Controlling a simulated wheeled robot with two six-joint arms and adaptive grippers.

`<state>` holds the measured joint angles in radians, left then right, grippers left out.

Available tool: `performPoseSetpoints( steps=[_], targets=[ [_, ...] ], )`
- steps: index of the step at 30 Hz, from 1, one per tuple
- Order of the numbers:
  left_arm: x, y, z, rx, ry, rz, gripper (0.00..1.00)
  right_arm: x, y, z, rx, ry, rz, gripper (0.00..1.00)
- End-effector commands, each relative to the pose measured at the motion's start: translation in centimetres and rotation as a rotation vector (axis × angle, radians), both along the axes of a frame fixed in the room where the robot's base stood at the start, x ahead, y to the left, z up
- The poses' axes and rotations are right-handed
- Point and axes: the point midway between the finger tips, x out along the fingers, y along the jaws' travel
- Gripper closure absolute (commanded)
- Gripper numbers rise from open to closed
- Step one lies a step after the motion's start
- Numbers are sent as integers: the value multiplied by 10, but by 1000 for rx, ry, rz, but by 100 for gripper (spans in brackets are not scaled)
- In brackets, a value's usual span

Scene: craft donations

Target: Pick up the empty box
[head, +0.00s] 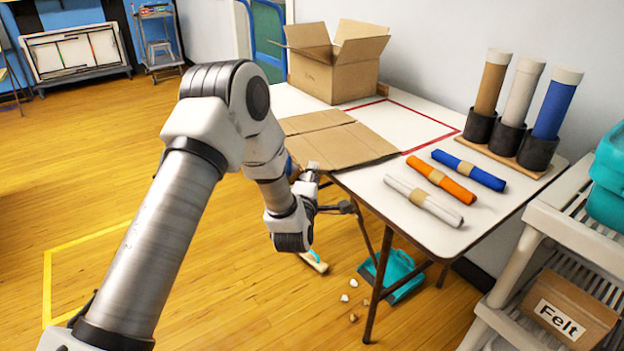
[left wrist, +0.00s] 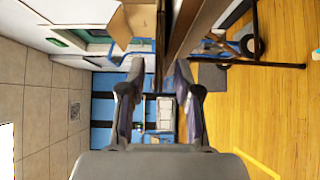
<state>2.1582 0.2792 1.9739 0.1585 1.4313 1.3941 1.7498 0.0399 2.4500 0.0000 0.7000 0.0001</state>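An open cardboard box (head: 333,78) stands upright at the back of the white table (head: 395,118), its top flaps spread. Its inside is mostly hidden, so I cannot tell whether it is empty. It also shows in the left wrist view (left wrist: 134,24). A flattened cardboard piece (head: 345,146) lies in front of it and reaches the table's near left edge. My left gripper (head: 328,188) is at that edge, below the cardboard's corner and well short of the open box. In the left wrist view its fingers (left wrist: 157,88) are apart. My right gripper is out of view.
Blue, orange (head: 443,184) and white rolls lie on the table's right part, with upright tubes (head: 521,95) behind. A red outline marks tabletop beside the box. A teal dustpan (head: 393,273) lies below. A shelf with a "Felt" box (head: 570,307) stands right.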

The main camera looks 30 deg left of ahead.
Motion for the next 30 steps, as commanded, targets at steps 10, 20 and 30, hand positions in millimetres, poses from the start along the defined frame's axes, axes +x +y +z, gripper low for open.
performPoseSetpoints(
  steps=[10, 20, 30],
  targets=[
    [1, 0, 0, 1, 0, 0, 83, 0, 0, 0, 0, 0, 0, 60],
    [1, 0, 4, 1, -1, 0, 100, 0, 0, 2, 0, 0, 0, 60],
    [1, 0, 26, 1, 0, 0, 100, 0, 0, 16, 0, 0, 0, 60]
  ],
)
